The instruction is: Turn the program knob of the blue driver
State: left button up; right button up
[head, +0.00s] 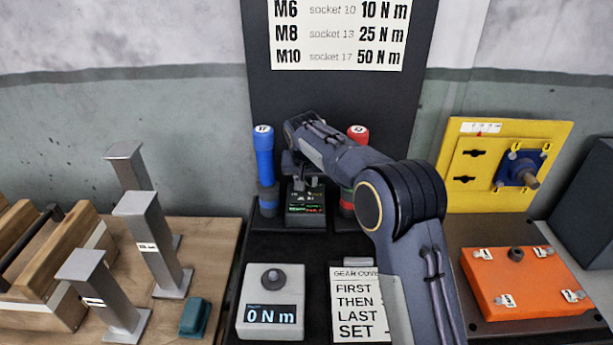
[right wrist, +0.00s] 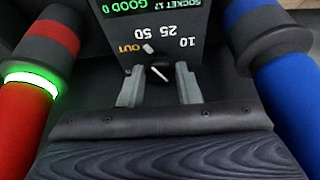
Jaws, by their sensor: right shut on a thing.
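The blue driver (head: 264,160), marked 17 on top, stands upright in the dark rack; it also shows at the right of the right wrist view (right wrist: 287,85). Beside it is a dark control box (head: 306,222) with a lit screen. In the upside-down right wrist view, the box face carries the labels 10, 25, 50 and an orange OUT. Below these labels is a dark knob (right wrist: 160,73) with a white pointer line. My right gripper (head: 305,181) is at the box, its fingers on either side of the knob and shut on it. My left gripper is not in view.
A red driver (head: 357,134) stands close by on the other side of the box. In front lie a grey torque display (head: 271,312) reading 0 N m and a text card (head: 355,300). An orange cover (head: 527,281) is at right, grey posts (head: 148,235) at left.

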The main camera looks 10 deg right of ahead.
jog(key=shift+a+r+m, duration=0.1)
jog(key=shift+m, duration=0.5)
jog(key=shift+m+h+p, duration=0.3)
jog(key=shift+w, duration=0.1)
jog(key=o, duration=1)
jog(key=shift+c, duration=0.2)
jog(key=v, duration=0.7)
jog(key=shift+r, duration=0.3)
